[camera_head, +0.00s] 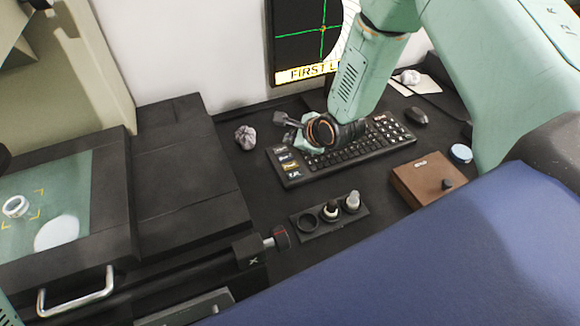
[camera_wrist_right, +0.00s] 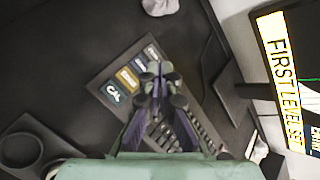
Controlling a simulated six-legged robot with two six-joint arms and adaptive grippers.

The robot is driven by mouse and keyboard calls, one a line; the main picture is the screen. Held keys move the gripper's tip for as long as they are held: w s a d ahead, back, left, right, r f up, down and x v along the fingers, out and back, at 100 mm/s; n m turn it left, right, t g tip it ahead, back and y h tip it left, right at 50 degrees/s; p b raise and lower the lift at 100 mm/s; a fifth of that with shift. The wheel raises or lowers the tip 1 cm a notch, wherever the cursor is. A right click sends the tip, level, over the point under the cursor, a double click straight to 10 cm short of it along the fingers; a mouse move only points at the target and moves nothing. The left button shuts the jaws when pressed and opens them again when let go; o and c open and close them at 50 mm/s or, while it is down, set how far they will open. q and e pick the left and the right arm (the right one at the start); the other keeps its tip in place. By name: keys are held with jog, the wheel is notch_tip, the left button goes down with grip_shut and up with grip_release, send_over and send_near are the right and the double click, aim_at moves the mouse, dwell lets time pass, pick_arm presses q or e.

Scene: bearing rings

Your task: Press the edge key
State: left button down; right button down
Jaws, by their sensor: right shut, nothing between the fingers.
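A black keyboard (camera_head: 340,155) lies on the dark desk. At its left end is a column of wider labelled keys (camera_head: 288,162), including a yellowish one and bluish ones. The labels are too small for me to tell which is the edge key. The same column shows in the right wrist view (camera_wrist_right: 128,77). My right gripper (camera_wrist_right: 157,74) is shut and empty, with its fingertips over or near the far end of this column. I cannot tell whether they touch a key. In the head view my right wrist hides part of the keyboard. My left gripper is not in view.
A monitor (camera_head: 305,35) stands behind the keyboard. A crumpled grey ball (camera_head: 245,137) lies left of it. A dark holder (camera_head: 308,231) with small parts and a brown box (camera_head: 420,178) are in front. A mouse (camera_head: 416,116) is at right; a machine with a stage (camera_head: 180,170) is at left.

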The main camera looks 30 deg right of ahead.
aim_at(292, 168)
notch_tip(292, 168, down, 7)
jog(key=b, duration=0.4)
jog(key=shift+r, duration=0.15)
jog(key=shift+f+b, duration=0.4)
jog(key=shift+b, duration=0.15)
jog(key=shift+f, duration=0.1)
dwell(0.6)
jog(key=shift+f+b, duration=0.3)
jog(key=shift+b, duration=0.2)
jog(key=shift+f+b, duration=0.35)
jog(key=shift+b, duration=0.05)
dwell(0.6)
jog(key=shift+r, duration=0.15)
jog(key=shift+r+p, duration=0.5)
jog(key=shift+r, duration=0.15)
